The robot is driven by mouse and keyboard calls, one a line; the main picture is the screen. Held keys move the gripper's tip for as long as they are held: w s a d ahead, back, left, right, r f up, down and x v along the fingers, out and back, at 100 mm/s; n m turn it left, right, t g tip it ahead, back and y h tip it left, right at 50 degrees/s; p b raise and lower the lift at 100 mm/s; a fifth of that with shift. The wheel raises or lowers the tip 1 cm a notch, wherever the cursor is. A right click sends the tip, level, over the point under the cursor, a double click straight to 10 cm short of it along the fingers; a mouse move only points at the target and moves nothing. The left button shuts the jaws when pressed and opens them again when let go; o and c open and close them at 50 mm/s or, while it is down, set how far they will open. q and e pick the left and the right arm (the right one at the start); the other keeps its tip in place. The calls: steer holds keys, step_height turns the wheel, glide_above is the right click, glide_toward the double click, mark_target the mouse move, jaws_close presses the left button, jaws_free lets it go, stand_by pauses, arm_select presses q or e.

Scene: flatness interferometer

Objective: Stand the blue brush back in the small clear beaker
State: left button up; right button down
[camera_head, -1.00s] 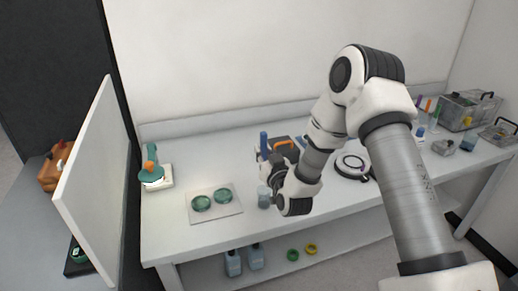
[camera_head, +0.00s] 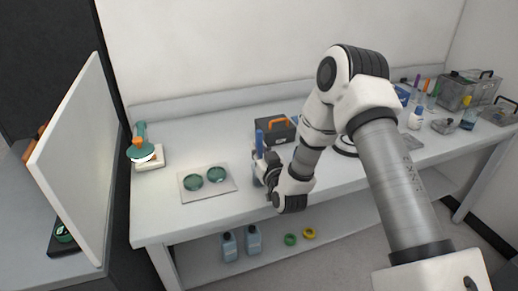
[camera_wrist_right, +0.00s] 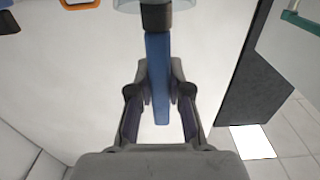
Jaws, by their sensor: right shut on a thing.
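My right gripper (camera_head: 266,170) is shut on the blue brush (camera_head: 259,142), which stands about upright with its handle rising above the fingers. In the right wrist view the blue handle (camera_wrist_right: 157,75) runs between the fingers to a black collar. The clear beaker (camera_head: 257,179) stands on the bench right at the gripper, partly hidden by it. Its clear rim also shows at the top edge of the wrist view (camera_wrist_right: 128,4), overlapping the collar. The brush's lower end is hidden, so I cannot tell how deep it sits. My left gripper is not in view.
A white plate with two green discs (camera_head: 229,186) lies left of the beaker. A dark toolbox with an orange handle (camera_head: 274,130) stands close behind the gripper. A green-topped instrument (camera_head: 142,148) is at the bench's left. The front edge is near the beaker.

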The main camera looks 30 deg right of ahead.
steer(key=shift+f+b, duration=1)
steer(key=shift+f, duration=0.2)
stand_by(0.4)
steer(key=c, duration=1)
jaws_free()
steer(key=shift+s, duration=0.1)
steer(key=v, duration=1.2)
